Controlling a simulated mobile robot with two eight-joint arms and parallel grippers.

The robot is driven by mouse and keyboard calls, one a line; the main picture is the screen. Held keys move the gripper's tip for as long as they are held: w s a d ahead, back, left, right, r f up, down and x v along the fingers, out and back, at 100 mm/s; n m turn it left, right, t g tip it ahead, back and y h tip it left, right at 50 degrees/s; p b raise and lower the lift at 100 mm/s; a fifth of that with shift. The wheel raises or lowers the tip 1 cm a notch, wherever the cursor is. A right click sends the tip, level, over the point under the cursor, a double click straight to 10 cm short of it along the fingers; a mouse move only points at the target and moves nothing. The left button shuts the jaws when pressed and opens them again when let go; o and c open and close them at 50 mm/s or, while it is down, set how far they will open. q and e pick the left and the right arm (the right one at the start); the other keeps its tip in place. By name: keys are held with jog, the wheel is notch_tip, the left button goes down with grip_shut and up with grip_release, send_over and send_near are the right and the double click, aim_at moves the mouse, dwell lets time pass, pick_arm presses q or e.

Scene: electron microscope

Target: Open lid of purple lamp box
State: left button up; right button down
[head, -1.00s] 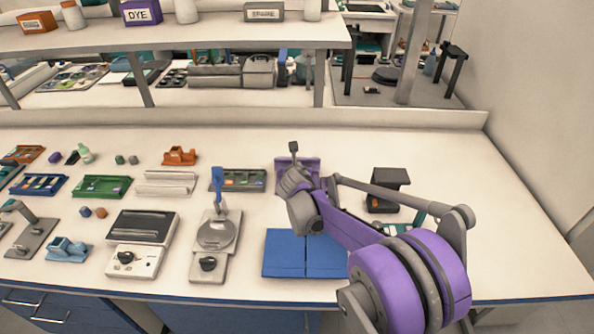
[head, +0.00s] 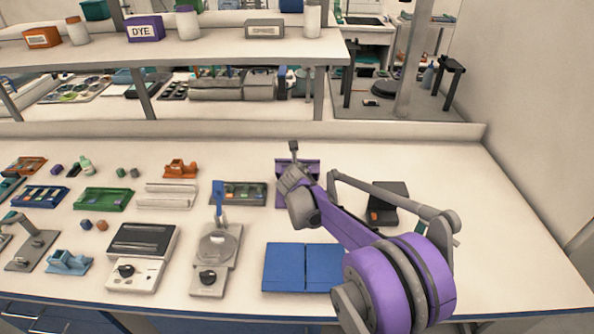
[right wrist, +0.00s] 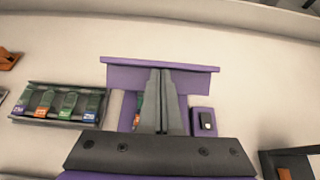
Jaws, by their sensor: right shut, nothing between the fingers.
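The purple lamp box (head: 311,168) stands on the bench behind my right gripper in the head view. In the right wrist view a broad purple panel (right wrist: 118,76) stands raised along the box's far side, and this looks like the lid. Part of the inside shows in front of it, with a small orange and green item (right wrist: 138,110) left of the fingers. My right gripper (right wrist: 161,75) is shut and empty, its fingertips overlapping the panel in the picture. I cannot tell whether they touch it. My arm and fingers hide much of the box. My left gripper is not in view.
A grey tray of coloured items (right wrist: 62,103) is left of the box. A dark box (head: 389,203) stands to the right. A blue two-part case (head: 300,268) lies in front. A shelf (head: 230,50) runs along the back. The bench's right side is clear.

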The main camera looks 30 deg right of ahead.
jog(key=shift+w+d+r+p, duration=0.1)
jog(key=shift+w+d+r, duration=0.15)
jog(key=shift+w, duration=0.2)
jog(key=shift+w+d+r+p, duration=0.1)
jog(key=shift+w+d, duration=0.2)
jog(key=shift+w, duration=0.2)
jog(key=shift+w+d+r+p, duration=0.1)
jog(key=shift+w+d+r, duration=0.15)
jog(key=shift+w, duration=0.2)
jog(key=shift+d, duration=0.1)
jog(key=shift+w+d, duration=0.45)
jog(key=shift+w, duration=0.3)
jog(key=shift+w+d, duration=0.45)
jog(key=shift+w, duration=0.25)
jog(key=f+v, duration=0.1)
jog(key=v, duration=0.6)
jog(key=shift+s+a, duration=0.3)
jog(key=shift+s, duration=0.15)
jog(key=shift+f, duration=0.1)
